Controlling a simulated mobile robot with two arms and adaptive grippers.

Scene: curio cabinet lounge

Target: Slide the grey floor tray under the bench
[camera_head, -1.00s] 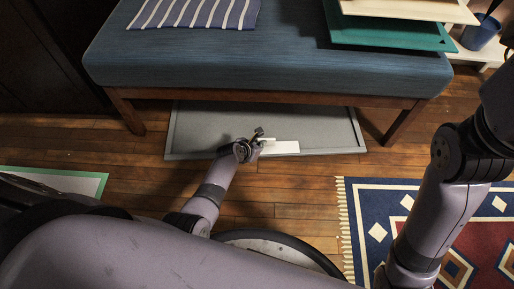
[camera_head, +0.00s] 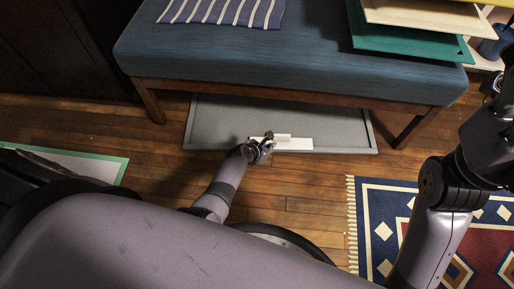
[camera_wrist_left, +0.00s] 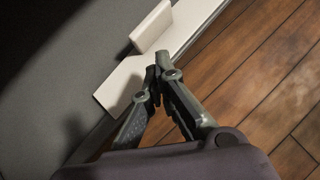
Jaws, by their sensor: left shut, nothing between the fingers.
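The grey floor tray (camera_head: 205,128) lies on the wood floor. Its back part is hidden under the blue bench (camera_head: 290,62), and its front edge sticks out in front of the bench. A white plate with a raised white block (camera_head: 295,143) sits on the tray's front edge; the block also shows in the left wrist view (camera_wrist_left: 152,27). My left gripper (camera_head: 268,137) is shut and empty at the left part of this white piece. In the left wrist view its closed fingertips (camera_wrist_left: 158,70) are over the plate, close to the block; I cannot tell whether they touch.
The bench's front legs (camera_head: 150,103) stand on either side of the tray. A patterned rug (camera_head: 395,215) lies at the lower right. A green-edged white panel (camera_head: 105,170) lies at the left. Boards (camera_head: 420,38) and a striped cloth (camera_head: 225,12) rest on the bench.

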